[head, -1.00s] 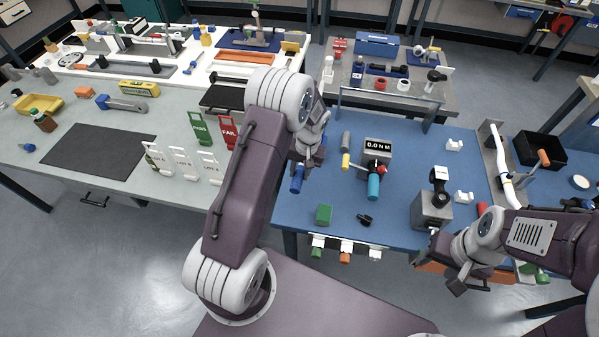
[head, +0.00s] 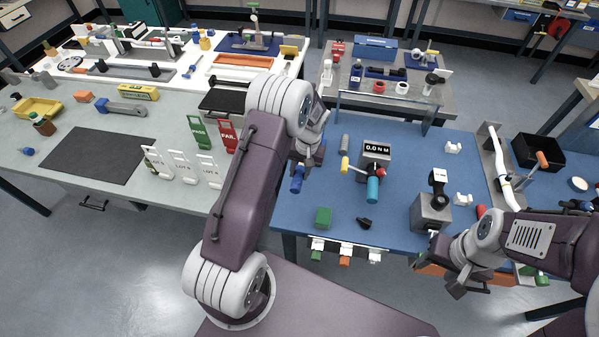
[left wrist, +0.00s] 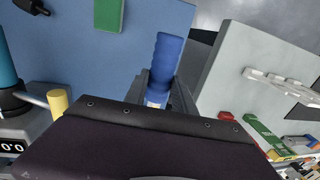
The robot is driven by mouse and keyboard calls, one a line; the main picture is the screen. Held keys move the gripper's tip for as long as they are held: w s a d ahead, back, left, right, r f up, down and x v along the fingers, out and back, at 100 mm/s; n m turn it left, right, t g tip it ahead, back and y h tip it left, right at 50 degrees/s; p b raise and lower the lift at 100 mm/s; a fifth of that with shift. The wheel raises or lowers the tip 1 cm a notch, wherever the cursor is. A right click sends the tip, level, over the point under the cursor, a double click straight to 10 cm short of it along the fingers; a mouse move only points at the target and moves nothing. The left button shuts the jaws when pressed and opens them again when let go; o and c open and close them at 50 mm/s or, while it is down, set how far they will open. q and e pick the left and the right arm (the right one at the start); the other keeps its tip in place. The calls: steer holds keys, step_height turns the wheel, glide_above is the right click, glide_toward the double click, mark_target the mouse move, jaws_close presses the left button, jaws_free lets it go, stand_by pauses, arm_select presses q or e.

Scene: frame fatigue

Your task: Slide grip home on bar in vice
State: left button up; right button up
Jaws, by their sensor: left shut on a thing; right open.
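A blue grip (head: 297,181) hangs from my left gripper (head: 303,158), above the left part of the blue-topped bench (head: 400,215). In the left wrist view the blue grip (left wrist: 166,62) points away from me between the shut fingers, clear of other things. My right gripper (head: 447,270) is open and empty at the bench's front right edge. A teal cylinder (head: 373,189) sticks out frontward from the unit with a 0.0 N M display (head: 377,149), right of my left gripper. I cannot tell for certain which fixture is the vice with the bar.
A green block (head: 324,217) and small black knob (head: 364,223) lie near the front edge. A yellow-ended bar (head: 346,164) juts left from the display unit. A grey block with a black upright (head: 432,208) stands at right. A white curved bar (head: 498,160) is further right.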

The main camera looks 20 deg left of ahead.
arm_select(q)
steer(key=shift+w, duration=0.15)
steer(key=o, duration=1.2)
steer(key=shift+w, duration=0.1)
steer(key=shift+r, duration=0.1)
steer(key=r, duration=0.3)
steer(key=r+b, duration=0.1)
steer(key=r, duration=0.2)
steer(key=d+r, duration=0.1)
steer(key=r, duration=0.1)
steer(key=shift+w+d+r, duration=0.1)
steer(key=shift+w+r, duration=0.05)
steer(key=shift+r, duration=0.25)
